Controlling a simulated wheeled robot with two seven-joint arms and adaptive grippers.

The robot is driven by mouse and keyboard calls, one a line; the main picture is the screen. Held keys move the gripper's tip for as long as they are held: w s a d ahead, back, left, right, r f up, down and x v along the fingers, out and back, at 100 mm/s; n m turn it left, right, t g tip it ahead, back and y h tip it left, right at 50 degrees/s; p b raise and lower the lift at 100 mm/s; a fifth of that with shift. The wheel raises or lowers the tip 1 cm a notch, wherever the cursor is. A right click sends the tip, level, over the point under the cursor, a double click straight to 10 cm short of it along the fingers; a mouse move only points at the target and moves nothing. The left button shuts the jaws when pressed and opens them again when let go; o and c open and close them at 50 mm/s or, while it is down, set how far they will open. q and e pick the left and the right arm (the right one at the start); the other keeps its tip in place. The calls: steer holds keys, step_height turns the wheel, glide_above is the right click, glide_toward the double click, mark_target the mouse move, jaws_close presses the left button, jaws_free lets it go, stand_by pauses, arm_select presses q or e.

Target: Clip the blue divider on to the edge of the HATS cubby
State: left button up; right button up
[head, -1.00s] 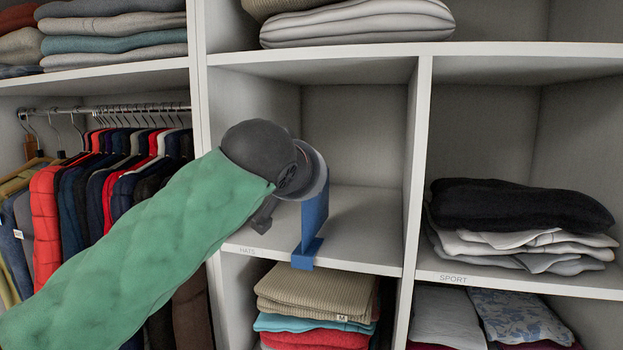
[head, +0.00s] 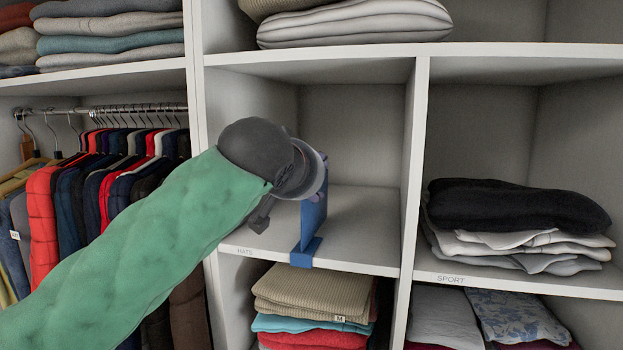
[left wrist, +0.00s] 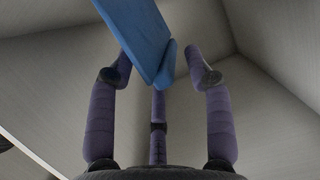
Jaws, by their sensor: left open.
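The blue divider (head: 313,225) stands upright at the front of the HATS cubby (head: 365,225). Its foot is at the front edge of the shelf, just right of the HATS label (head: 245,252), and appears to sit over that edge. My left gripper (head: 293,200) is open beside and behind the divider's upper part. In the left wrist view the divider (left wrist: 148,40) passes between the spread fingers (left wrist: 158,58), nearer the left one; I cannot tell whether any finger touches it. The gripper's wrist hides part of the divider's top. My right gripper is not in view.
The HATS cubby is otherwise empty where visible. A side wall (head: 413,170) parts it from the SPORT cubby with folded clothes (head: 515,220). Folded clothes (head: 313,292) lie below, more (head: 355,22) above. Hanging clothes (head: 95,190) are at left.

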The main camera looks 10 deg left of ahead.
arm_select(q)
steer(key=v, duration=1.1)
steer(key=shift+a+f, duration=0.1)
